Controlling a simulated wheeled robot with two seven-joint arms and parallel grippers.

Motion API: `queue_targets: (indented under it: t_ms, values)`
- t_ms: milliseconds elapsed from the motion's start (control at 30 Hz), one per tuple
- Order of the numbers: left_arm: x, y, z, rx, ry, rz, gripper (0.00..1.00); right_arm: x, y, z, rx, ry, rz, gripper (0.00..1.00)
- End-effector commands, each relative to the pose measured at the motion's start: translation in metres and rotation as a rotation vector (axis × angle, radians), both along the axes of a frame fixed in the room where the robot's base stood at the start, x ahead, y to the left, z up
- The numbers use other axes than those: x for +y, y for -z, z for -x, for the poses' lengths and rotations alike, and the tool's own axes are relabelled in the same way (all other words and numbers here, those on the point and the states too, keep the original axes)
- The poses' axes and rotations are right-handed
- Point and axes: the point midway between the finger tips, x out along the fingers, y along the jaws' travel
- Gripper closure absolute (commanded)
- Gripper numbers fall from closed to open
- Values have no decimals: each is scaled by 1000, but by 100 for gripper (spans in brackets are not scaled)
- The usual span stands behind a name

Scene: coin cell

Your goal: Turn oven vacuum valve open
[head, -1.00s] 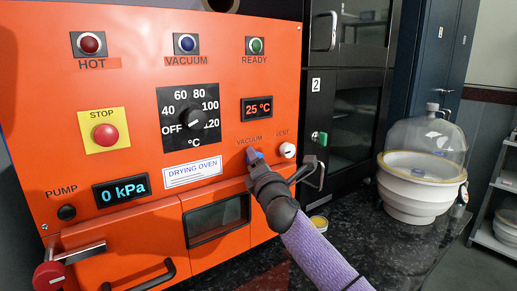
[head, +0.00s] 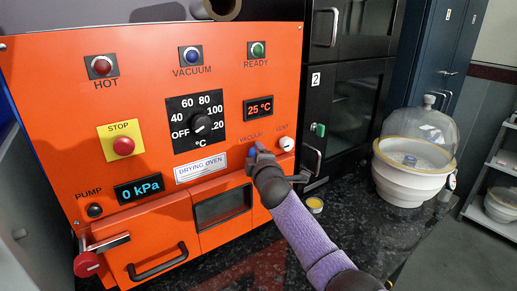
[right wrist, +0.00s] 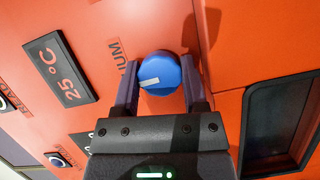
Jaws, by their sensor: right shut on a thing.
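The orange drying oven (head: 75,85) fills the left of the head view. Its blue vacuum valve knob (head: 252,151) sits under the VACUUM label; it also shows in the right wrist view (right wrist: 161,74) with a white mark running nearly level across its left part. My right gripper (head: 256,158) is shut on the knob, with one finger on each side of it in the right wrist view (right wrist: 160,85). In the head view the gripper hides part of the knob. My left gripper is not in view.
The white VENT knob (head: 287,143) is close to the right of the vacuum knob. The oven's display (head: 139,189) reads 0 kPa. A glass-domed desiccator (head: 412,170) and a small yellow-rimmed jar (head: 314,205) stand on the dark counter (head: 350,220).

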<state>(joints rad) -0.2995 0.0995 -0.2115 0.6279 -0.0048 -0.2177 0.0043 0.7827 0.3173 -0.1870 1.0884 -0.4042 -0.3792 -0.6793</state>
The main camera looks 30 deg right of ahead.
Motion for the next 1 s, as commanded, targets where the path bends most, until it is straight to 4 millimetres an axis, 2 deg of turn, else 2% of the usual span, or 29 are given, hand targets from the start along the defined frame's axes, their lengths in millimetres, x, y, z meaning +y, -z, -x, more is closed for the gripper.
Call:
queue_targets:
  t_ms: [200,700,733,867,1000]
  values:
    - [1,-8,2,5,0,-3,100,0,0,0,9,1,-49,100]
    - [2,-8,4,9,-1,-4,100,0,1,0,10,1,-64,100]
    - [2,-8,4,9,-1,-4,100,0,1,0,11,1,-63,39]
    - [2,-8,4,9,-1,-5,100,0,1,0,10,1,-62,11]
    - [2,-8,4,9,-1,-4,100,0,1,0,11,0,-62,10]
